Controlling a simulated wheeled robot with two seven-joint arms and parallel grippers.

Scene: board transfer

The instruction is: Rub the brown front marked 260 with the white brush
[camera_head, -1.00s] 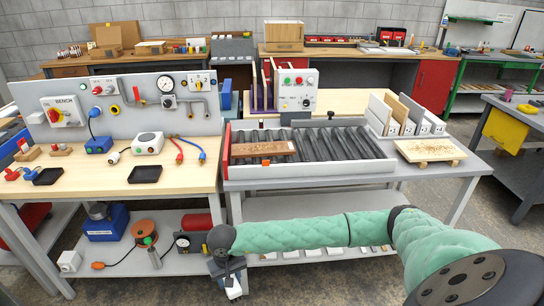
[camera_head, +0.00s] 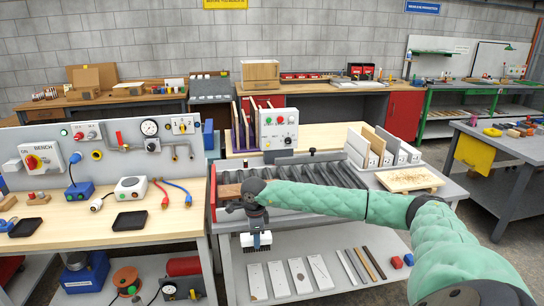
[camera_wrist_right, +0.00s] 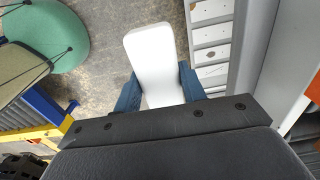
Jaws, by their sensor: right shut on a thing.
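My right gripper (camera_head: 256,222) is shut on the white brush (camera_head: 256,241) and holds it bristles down, in front of the roller table. In the right wrist view the white brush back (camera_wrist_right: 155,60) sits between the two blue fingers of my right gripper (camera_wrist_right: 158,92). A brown front (camera_head: 230,190) lies flat at the left end of the rollers, partly hidden by my right arm. No number on it is legible. The brush is apart from it, nearer to me and lower. My left gripper is out of view.
The roller conveyor (camera_head: 335,174) has a red end plate at left. Upright panels (camera_head: 374,146), one of them brown, stand behind right. A board with shavings (camera_head: 408,180) lies at right. White plates (camera_head: 277,280) lie on the lower shelf. A control box (camera_head: 281,128) stands behind.

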